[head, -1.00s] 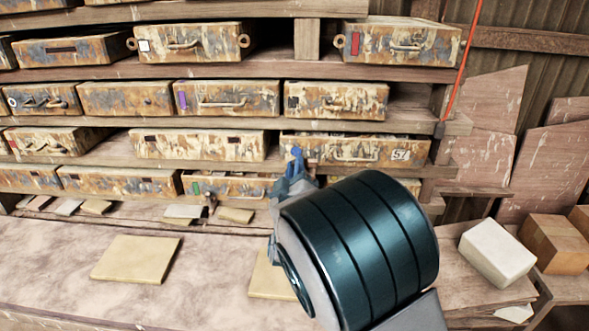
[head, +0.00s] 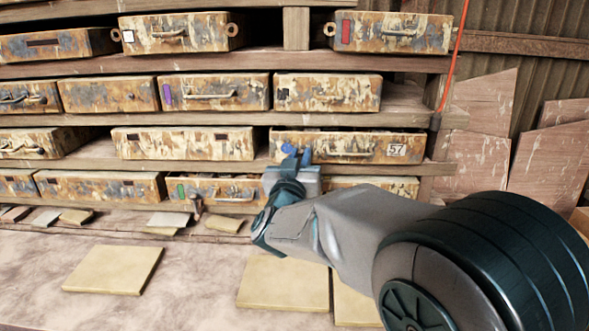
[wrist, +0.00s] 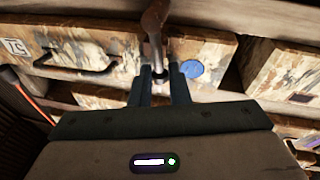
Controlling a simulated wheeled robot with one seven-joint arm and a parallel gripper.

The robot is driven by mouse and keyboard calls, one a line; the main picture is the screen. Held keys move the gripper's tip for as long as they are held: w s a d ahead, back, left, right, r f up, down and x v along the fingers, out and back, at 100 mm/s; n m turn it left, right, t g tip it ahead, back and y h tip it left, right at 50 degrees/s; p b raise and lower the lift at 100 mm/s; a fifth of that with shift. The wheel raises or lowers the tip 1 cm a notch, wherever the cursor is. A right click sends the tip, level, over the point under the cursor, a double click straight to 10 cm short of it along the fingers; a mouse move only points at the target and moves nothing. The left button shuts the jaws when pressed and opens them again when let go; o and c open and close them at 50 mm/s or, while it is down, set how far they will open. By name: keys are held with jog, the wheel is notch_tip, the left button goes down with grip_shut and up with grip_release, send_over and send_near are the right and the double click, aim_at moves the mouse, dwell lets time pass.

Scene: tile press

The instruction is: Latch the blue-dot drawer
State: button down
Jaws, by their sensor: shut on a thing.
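The blue-dot drawer (head: 347,146) is in the third row of the rack, with a blue dot (head: 288,149), a bar handle (head: 350,154) and a label reading 57 (head: 396,149). In the wrist view, which is upside down, the blue dot (wrist: 193,69) is just right of my fingers. My gripper (wrist: 160,82) is shut on the end of a rusty brown latch lever (wrist: 155,35) in front of the drawer face. In the head view my gripper (head: 296,157) is at the drawer's left end, and my wrist hides the lever.
Other rusty drawers fill the rack, including a green-marked one (head: 215,188) below and a purple-marked one (head: 213,92) above. Flat tiles (head: 113,270) lie on the bench below. A red cord (head: 455,60) hangs at the rack's right. Boards lean against the wall there.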

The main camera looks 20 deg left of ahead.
jog(key=shift+w+d+m+h+b, duration=0.1)
jog(key=shift+d+m+h+b, duration=0.25)
jog(key=shift+m, duration=0.55)
jog(key=c, duration=1.5)
grip_release()
jog(key=shift+c, duration=0.2)
jog(key=b+v, duration=0.1)
jog(key=v, duration=1.2)
jog(key=shift+s+b, duration=0.35)
jog(key=shift+s, duration=0.1)
jog(key=shift+d, duration=0.1)
